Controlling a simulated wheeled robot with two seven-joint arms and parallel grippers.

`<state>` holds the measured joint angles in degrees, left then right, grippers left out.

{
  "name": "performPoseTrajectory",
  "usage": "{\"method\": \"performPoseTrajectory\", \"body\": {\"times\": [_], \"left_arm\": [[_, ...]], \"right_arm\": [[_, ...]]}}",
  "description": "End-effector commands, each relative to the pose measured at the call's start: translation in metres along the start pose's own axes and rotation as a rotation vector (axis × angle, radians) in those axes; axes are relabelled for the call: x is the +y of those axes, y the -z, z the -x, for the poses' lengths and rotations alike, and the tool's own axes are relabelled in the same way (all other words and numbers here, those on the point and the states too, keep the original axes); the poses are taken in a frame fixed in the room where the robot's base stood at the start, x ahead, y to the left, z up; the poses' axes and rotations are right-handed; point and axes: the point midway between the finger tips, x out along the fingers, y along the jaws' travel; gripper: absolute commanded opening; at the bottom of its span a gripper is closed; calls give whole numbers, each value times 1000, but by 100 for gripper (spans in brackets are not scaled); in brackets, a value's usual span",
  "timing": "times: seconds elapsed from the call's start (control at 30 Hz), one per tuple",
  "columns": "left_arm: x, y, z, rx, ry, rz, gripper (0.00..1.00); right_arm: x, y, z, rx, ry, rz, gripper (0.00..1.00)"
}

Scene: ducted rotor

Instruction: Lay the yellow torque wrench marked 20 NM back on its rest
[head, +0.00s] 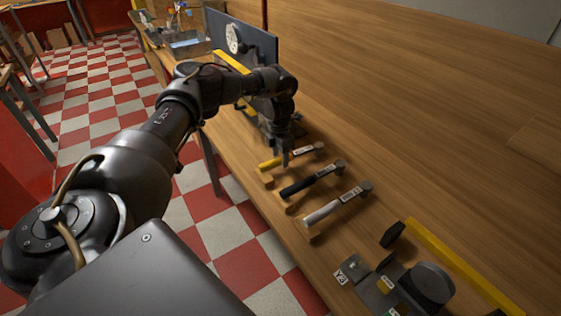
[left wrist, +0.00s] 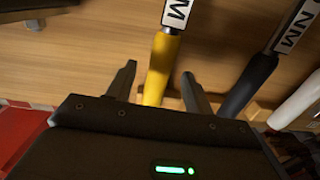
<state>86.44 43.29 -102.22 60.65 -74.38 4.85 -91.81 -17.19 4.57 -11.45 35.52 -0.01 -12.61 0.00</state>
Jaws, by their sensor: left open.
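The yellow torque wrench (head: 270,164) lies at the far end of a row of wrenches on the wooden bench, with a label on its shaft. Whether the handle touches the block is unclear. My right gripper is not in view.
A black-handled wrench (head: 311,180) and a white-handled wrench (head: 335,205) lie close beside the yellow one. A dark round fixture (head: 429,283) and a long yellow bar (head: 455,264) are at lower right. A dark upright panel (head: 250,44) stands farther back.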

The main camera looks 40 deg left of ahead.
Motion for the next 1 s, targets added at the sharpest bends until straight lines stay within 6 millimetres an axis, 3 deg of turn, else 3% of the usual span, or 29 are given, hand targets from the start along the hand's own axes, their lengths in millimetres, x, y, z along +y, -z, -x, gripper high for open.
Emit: {"method": "performPoseTrajectory", "body": {"times": [0.2,0.4,0.87,1.0], "left_arm": [[1,-1,44,-5,-1,1,52],[0,-1,72,-2,-1,-1,52],[0,0,80,-1,-1,1,52],[0,-1,93,-1,-1,1,52]], "right_arm": [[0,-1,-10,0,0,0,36],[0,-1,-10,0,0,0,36],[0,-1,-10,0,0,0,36],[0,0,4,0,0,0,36]]}}
